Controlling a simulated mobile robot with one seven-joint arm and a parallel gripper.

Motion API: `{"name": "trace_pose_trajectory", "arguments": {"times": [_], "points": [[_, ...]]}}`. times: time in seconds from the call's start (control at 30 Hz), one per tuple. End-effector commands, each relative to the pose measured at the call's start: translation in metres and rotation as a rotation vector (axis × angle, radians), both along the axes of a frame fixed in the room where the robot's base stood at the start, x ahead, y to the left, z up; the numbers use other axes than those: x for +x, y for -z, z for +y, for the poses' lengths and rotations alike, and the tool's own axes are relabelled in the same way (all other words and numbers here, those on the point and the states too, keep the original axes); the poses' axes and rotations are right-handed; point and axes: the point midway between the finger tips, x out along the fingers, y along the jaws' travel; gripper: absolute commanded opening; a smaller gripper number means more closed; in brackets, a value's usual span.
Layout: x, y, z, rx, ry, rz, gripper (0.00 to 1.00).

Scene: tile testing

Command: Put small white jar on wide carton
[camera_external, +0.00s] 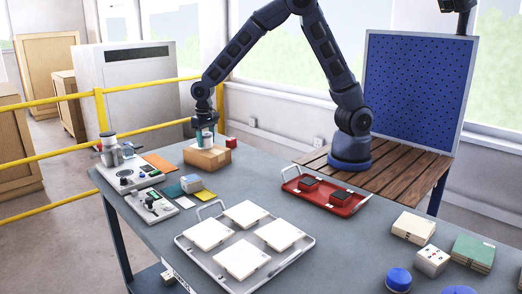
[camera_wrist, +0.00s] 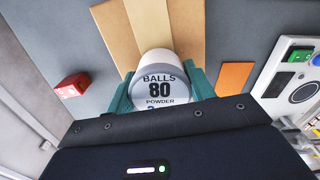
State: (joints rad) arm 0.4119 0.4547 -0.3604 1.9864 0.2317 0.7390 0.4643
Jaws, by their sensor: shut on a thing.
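The small white jar (camera_wrist: 160,62), with a grey label reading "BALLS 80 POWDER", sits between the teal fingers of my gripper (camera_wrist: 160,92) in the wrist view. My gripper (camera_external: 205,134) is shut on it and points down over the wide carton (camera_external: 207,160) in the external view. The carton, brown with a lighter tape strip, also shows behind the jar in the wrist view (camera_wrist: 116,32). The jar is over the carton's top, at or very near it. I cannot tell whether they touch. The jar is mostly hidden by the fingers in the external view.
A small red block (camera_external: 231,142) stands close behind the carton. An orange sheet (camera_external: 159,163) and a test device (camera_external: 122,172) lie to its left. A tray with white tiles (camera_external: 246,287) and a red tray (camera_external: 355,208) are nearer and right.

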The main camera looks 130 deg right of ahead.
Motion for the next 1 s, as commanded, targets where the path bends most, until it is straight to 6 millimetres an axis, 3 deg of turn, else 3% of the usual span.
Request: {"name": "trace_pose_trajectory", "arguments": {"times": [0.43, 0.47, 0.57, 0.87, 1.0], "points": [[0.000, 0.009, 0.000, 0.000, 0.000, 0.000, 0.27], [0.000, 0.009, 0.000, 0.000, 0.000, 0.000, 0.57], [0.000, 0.009, 0.000, 0.000, 0.000, 0.000, 0.75], [0.000, 0.008, 0.000, 0.000, 0.000, 0.000, 0.75], [0.001, -0.003, 0.000, -0.002, -0.001, -0.002, 0.75]]}}
